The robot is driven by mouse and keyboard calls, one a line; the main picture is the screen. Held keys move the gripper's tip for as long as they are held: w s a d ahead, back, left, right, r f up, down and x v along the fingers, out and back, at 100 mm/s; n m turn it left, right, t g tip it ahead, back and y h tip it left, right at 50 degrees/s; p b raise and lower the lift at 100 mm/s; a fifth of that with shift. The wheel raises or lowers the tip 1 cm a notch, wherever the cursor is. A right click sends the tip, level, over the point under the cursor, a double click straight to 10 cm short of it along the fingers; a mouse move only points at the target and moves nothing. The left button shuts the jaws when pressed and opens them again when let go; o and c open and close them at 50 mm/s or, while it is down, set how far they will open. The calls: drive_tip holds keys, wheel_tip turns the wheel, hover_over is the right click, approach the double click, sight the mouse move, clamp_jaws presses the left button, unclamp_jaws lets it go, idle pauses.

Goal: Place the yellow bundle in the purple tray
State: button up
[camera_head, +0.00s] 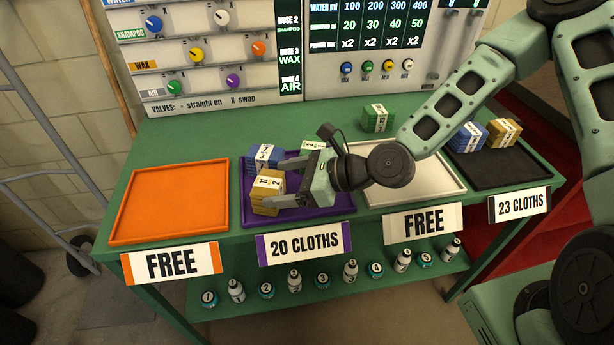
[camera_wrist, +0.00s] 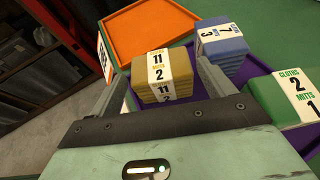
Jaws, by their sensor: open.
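A yellow bundle (camera_head: 268,190) with a white label reading cloths 11, mitts 2 sits upright at the left front of the purple tray (camera_head: 334,206). My gripper (camera_head: 276,180) is open over this tray, its fingers on either side of the bundle. In the wrist view the same bundle (camera_wrist: 180,78) shows between and just beyond the open fingers (camera_wrist: 162,88); I cannot tell whether they touch it. Another yellow bundle (camera_head: 506,133) stands in the black tray (camera_head: 490,172) at the right.
The purple tray also holds a blue bundle (camera_head: 262,156) behind the yellow one and a green bundle (camera_head: 312,149). An orange tray (camera_head: 170,202) at left and a white tray (camera_head: 418,182) at right look empty. A green bundle (camera_head: 378,118) stands behind. Another blue bundle (camera_head: 471,136) is in the black tray.

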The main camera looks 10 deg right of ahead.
drive_tip(key=v, duration=0.5)
drive_tip(key=shift+s+d+r, duration=0.1)
drive_tip(key=shift+d, duration=0.15)
drive_tip(key=s+f+n+g+h, duration=0.1)
drive_tip(key=n, duration=0.1)
drive_tip(key=s+f+n+g+h, duration=0.1)
drive_tip(key=s+n, duration=0.1)
drive_tip(key=n, duration=0.1)
drive_tip(key=s+f+n+g+h, duration=0.1)
drive_tip(key=s+n, duration=0.1)
drive_tip(key=shift+s+f+n+g, duration=0.2)
drive_tip(key=shift+f+n+g, duration=0.1)
drive_tip(key=shift+f+n, duration=0.1)
drive_tip(key=s+n+h, duration=0.1)
drive_tip(key=n, duration=0.1)
drive_tip(key=s+d+n+g+h, duration=0.1)
drive_tip(key=n, duration=0.1)
drive_tip(key=s+n+h, duration=0.1)
drive_tip(key=n, duration=0.1)
drive_tip(key=shift+d+f+h, duration=0.1)
drive_tip(key=shift+d+h, duration=0.2)
drive_tip(key=shift+d, duration=0.05)
drive_tip(key=s+d+r+n+h, duration=0.2)
drive_tip(key=s+r+n+h, duration=0.3)
drive_tip(key=s+r+n, duration=0.5)
wheel_tip(320, 180, up, 3)
drive_tip(key=n, duration=0.6)
drive_tip(key=shift+s+r+n+g, duration=0.2)
drive_tip(key=shift+s+n+g, duration=0.1)
drive_tip(key=shift+g, duration=0.1)
